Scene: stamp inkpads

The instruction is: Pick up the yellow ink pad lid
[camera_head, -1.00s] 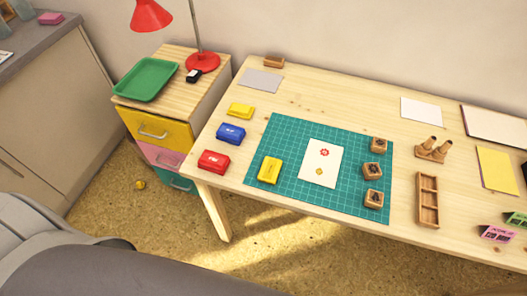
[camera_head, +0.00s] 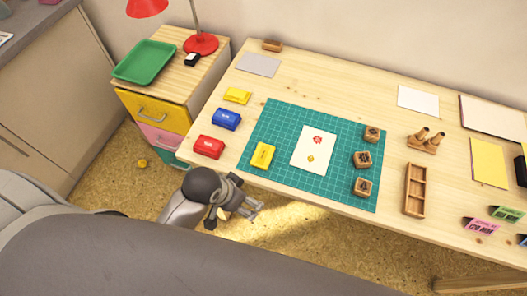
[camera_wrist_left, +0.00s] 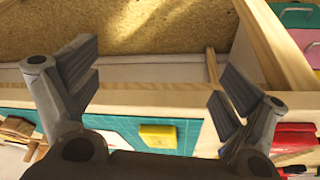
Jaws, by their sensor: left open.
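A yellow ink pad piece (camera_head: 263,155) lies on the left part of the green cutting mat; it also shows in the left wrist view (camera_wrist_left: 158,136). A second yellow piece (camera_head: 237,95) lies on the bare table behind the blue ink pad. I cannot tell for sure which of the two is the lid. My left gripper (camera_head: 250,207) is open and empty, in front of the table's near edge, short of the yellow piece on the mat. In the left wrist view its fingers (camera_wrist_left: 157,88) are spread apart. My right gripper is not in view.
A blue ink pad (camera_head: 227,119) and a red ink pad (camera_head: 209,147) stand left of the cutting mat (camera_head: 290,179). A stamped white card (camera_head: 314,142) and several wooden stamps (camera_head: 362,159) lie on the mat. The table's near edge lies between gripper and mat.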

